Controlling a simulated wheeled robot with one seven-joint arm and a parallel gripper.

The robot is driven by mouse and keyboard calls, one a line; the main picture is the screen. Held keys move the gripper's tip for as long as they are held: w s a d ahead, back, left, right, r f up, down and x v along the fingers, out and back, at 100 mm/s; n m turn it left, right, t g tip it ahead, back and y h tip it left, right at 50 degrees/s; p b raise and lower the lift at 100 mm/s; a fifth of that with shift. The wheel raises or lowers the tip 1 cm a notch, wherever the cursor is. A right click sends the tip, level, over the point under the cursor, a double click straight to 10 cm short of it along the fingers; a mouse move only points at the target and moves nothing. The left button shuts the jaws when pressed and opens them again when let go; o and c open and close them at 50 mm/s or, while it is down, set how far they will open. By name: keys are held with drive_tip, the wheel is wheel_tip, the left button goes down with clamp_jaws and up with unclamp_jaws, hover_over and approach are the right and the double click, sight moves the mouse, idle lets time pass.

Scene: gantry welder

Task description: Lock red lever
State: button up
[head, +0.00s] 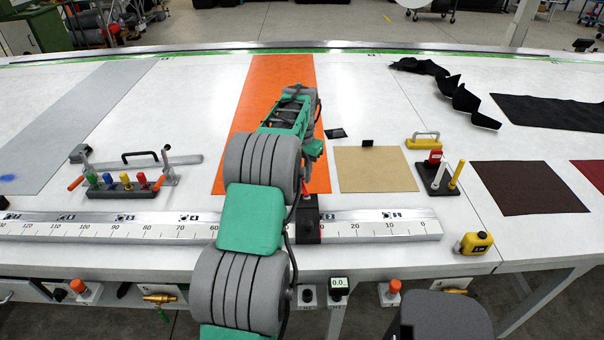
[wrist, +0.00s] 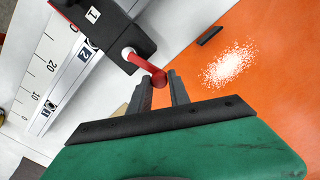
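The red lever (wrist: 140,63) shows in the wrist view. It sticks out from a black block (wrist: 108,38) marked 1 and ends in a round red knob (wrist: 159,80). My gripper (wrist: 160,77) has its two dark fingertips on either side of the knob. The gap between them is about as wide as the knob, so they look closed on it. In the head view the black block (head: 308,228) stands on the silver ruler rail (head: 140,228), right of my arm.
An orange sheet (head: 260,80) lies under my arm. A tan sheet (head: 375,168) lies to the right, with a black holder (head: 437,182) of markers beyond it. Left stands a toggle clamp rack (head: 125,188) with coloured knobs. A yellow tape measure (head: 474,243) sits at the front right.

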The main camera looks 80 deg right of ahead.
sight(302, 174)
drive_tip(key=o, duration=0.4)
drive_tip(key=shift+c, duration=0.2)
wheel_tip(302, 174, up, 8)
drive_tip(key=shift+f+b, duration=0.1)
drive_tip(key=shift+b, duration=0.55)
